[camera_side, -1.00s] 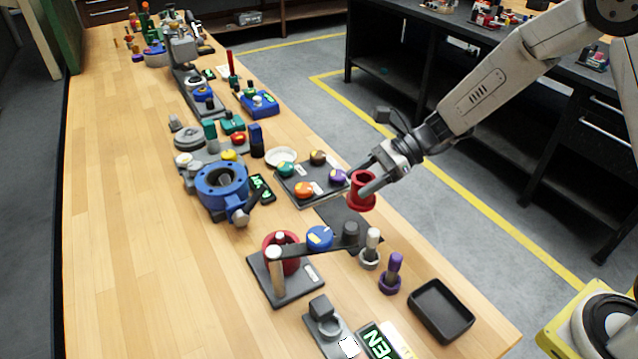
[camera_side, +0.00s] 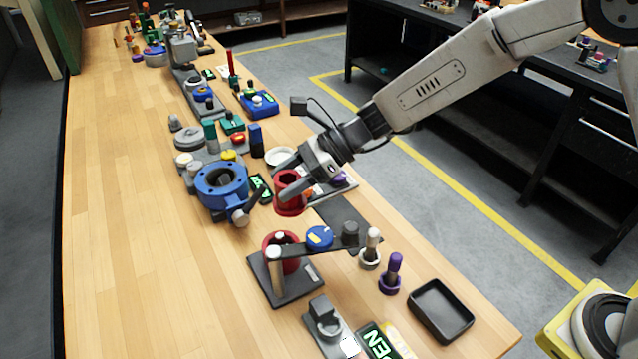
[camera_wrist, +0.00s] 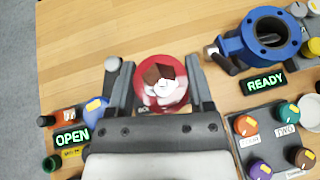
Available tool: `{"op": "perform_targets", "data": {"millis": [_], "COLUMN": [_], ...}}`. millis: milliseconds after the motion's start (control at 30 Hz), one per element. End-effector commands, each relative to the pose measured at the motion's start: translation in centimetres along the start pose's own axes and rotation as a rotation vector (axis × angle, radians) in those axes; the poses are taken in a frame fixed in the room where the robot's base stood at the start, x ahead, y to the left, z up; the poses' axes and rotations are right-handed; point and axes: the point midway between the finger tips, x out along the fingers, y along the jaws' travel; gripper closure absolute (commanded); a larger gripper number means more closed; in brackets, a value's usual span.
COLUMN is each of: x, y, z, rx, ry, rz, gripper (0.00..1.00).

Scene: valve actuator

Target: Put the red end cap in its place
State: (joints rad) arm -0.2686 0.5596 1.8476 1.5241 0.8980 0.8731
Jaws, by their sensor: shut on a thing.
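My gripper (camera_side: 284,178) is shut on the red end cap (camera_side: 291,200), a flanged red cylinder, and holds it above the bench. In the wrist view the red end cap (camera_wrist: 160,76) sits between both fingers, with a shiny face showing. In the side view it is right of the blue valve body (camera_side: 222,184), apart from it. The valve body (camera_wrist: 262,38) has a round opening and a ring of bolt holes. Another red ring-shaped part (camera_side: 281,241) is on a dark stand with a pale post (camera_side: 276,268), nearer the camera than the held cap.
A panel with coloured knobs (camera_side: 338,180) is behind and right of my gripper. A blue knob (camera_side: 320,237), a purple peg (camera_side: 393,270) and a black tray (camera_side: 441,309) are nearer the front. The left of the wooden bench (camera_side: 120,240) is clear.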

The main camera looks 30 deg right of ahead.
Motion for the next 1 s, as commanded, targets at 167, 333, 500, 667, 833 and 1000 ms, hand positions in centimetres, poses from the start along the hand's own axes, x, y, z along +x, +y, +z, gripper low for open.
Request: {"op": "perform_targets", "data": {"millis": [167,333,500,667,833,1000], "x": [1.4,1.7,1.7,1.7,1.9,2.2], "y": [0.6,0.8,0.8,0.8,0.8,0.8], "z": [1.9,2.3,2.2,2.2,1.8,1.2], "rx": [0.001,0.004,0.004,0.004,0.004,0.005], "ry": [-0.008,-0.01,-0.009,-0.009,-0.009,-0.009], "rz": [0.001,0.001,0.001,0.001,0.002,0.003], "gripper": [1.0,1.0,1.0,1.0,1.0,1.0]}}
